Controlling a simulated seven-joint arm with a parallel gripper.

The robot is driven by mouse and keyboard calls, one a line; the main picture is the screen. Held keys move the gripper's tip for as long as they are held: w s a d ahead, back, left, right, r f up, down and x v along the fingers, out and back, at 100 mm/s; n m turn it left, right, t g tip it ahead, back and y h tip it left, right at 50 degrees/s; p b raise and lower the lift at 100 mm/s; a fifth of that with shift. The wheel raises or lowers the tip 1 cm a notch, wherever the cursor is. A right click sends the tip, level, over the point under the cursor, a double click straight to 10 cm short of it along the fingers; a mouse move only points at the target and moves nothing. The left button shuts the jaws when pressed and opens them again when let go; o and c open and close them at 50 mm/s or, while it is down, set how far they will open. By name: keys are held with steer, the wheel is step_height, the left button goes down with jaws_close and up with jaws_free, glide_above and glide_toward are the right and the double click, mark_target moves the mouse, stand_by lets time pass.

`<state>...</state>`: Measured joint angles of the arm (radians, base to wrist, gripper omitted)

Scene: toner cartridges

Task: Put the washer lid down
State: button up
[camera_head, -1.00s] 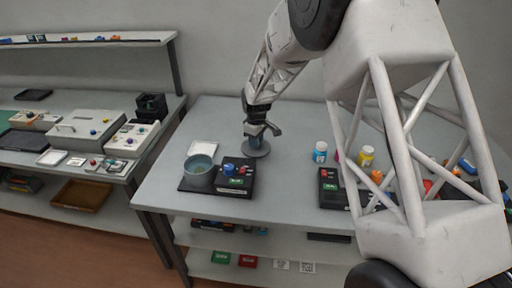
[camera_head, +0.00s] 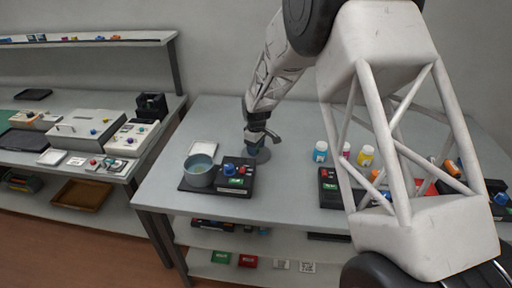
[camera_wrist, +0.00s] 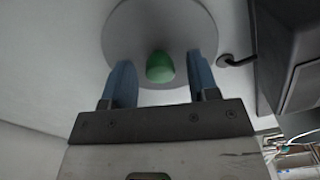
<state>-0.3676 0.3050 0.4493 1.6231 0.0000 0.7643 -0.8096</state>
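The washer lid, a grey disc (camera_head: 264,156), is on the table behind and right of the washer, partly hidden by my gripper in the head view. In the wrist view the lid (camera_wrist: 127,20) has a green knob (camera_wrist: 160,67) at its centre. My gripper (camera_wrist: 162,78) is low over the lid, its blue fingers on either side of the knob with visible gaps, so it is open. It also shows in the head view (camera_head: 257,146). The washer, an open grey-blue round tub (camera_head: 199,172), stands on a black base (camera_head: 215,189).
A control block (camera_head: 237,174) with blue and red knobs is beside the tub. A white pad (camera_head: 203,149) lies behind it. Several small bottles, including a cyan one (camera_head: 320,152) and a yellow one (camera_head: 365,156), stand to the right. The table between is clear.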

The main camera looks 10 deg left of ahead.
steer(key=shift+r, duration=0.1)
step_height(320, 180, up, 12)
stand_by(1.0)
stand_by(0.5)
steer(key=shift+r, duration=0.1)
